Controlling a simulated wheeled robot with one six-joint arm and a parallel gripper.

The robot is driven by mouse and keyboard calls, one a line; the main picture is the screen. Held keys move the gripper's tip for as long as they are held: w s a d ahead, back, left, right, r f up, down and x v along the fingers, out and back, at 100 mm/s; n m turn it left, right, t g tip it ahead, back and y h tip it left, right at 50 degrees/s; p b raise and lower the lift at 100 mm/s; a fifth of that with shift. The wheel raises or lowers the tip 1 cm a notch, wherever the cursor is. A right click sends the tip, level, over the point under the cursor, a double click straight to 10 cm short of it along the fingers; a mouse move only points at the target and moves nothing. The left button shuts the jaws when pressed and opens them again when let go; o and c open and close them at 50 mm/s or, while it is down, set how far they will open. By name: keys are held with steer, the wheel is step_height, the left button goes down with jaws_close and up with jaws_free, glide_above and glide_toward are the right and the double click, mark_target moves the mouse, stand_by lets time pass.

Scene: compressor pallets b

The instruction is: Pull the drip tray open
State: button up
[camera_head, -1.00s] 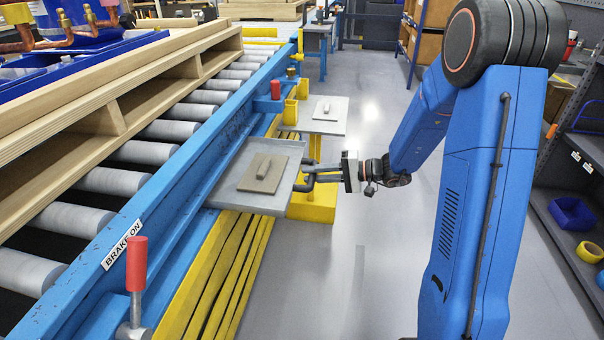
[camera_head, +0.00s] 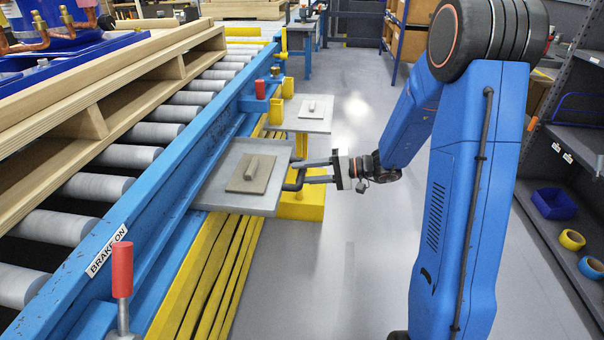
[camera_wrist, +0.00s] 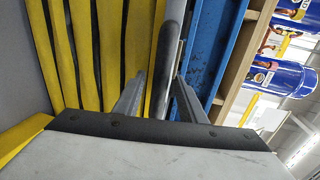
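The drip tray (camera_head: 215,190) is a flat grey tray sticking out from the side of the blue conveyor frame. A brown plate with a small grip (camera_head: 250,173) lies on it. A dark handle (camera_head: 289,186) is at its right edge. My gripper (camera_head: 306,172) reaches in from the right at the handle. Its two fingers are apart, and they also show in the wrist view (camera_wrist: 160,85). There a dark grey bar (camera_wrist: 172,45) runs beyond and between the fingertips, with a gap beside it. I cannot tell whether the fingers touch the handle.
A second grey plate (camera_head: 300,120) stands just beyond the tray over a yellow stand (camera_head: 302,206). A red-topped brake lever (camera_head: 122,270) rises at the near left. Yellow beams (camera_head: 205,265) run below the tray. Shelving (camera_head: 575,170) stands at the right. The floor between is clear.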

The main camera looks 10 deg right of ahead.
steer(key=v, duration=1.6)
steer(key=shift+d, duration=0.35)
steer(key=shift+s, duration=0.15)
steer(key=s+a+r+n+g+h, duration=0.1)
steer(key=s+a+n+g+h, duration=0.15)
steer(key=s+a, duration=0.4)
steer(key=s+a+r+n+g+h, duration=0.1)
steer(key=s+a+r+g+h, duration=0.2)
steer(key=s, duration=0.7)
steer(key=s+d+r+t+h, duration=0.2)
steer(key=s+d+t+h, duration=0.3)
steer(key=s+h, duration=0.4)
steer(key=s, duration=0.3)
steer(key=shift+s+d, duration=0.2)
steer(key=shift+s, duration=0.1)
